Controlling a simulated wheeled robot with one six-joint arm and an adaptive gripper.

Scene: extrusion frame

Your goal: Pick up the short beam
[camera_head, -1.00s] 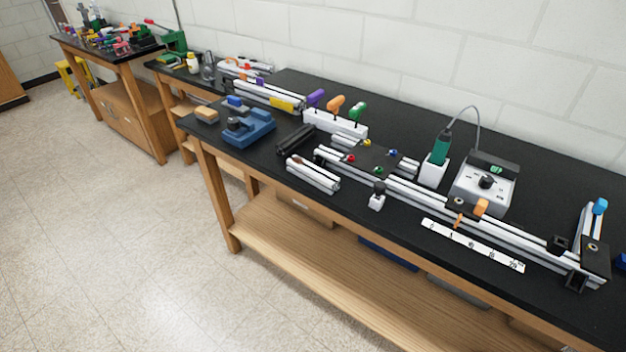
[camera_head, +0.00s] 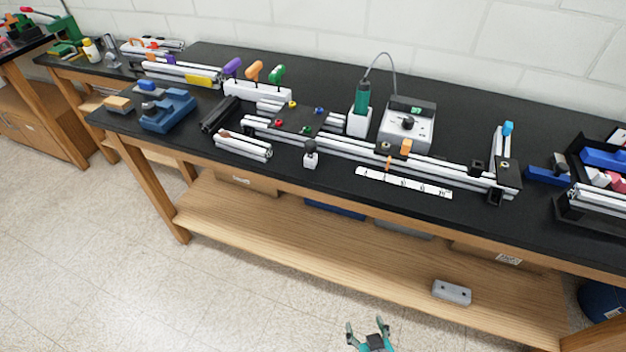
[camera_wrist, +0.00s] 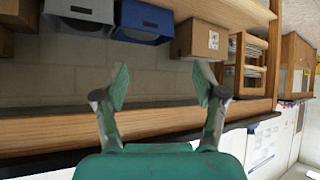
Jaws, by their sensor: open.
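A short silver beam (camera_head: 243,145) with light, grooved sides lies near the front edge of the black bench top, left of the middle in the head view. It looks like the short beam. My gripper (camera_head: 369,327) shows at the bottom of the head view, low in front of the bench and well apart from the beam. In the wrist view my gripper (camera_wrist: 160,90) has its two fingers spread wide with nothing between them. The wrist view faces the bench's underside and lower shelf; the beam is not in it.
A long beam assembly (camera_head: 400,160) lies right of the short beam, with a white ruler strip (camera_head: 403,183) in front. A small black-knobbed white block (camera_head: 310,156) and a black bar (camera_head: 220,115) stand close by. A blue vise-like tool (camera_head: 168,110) sits left. The floor in front is clear.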

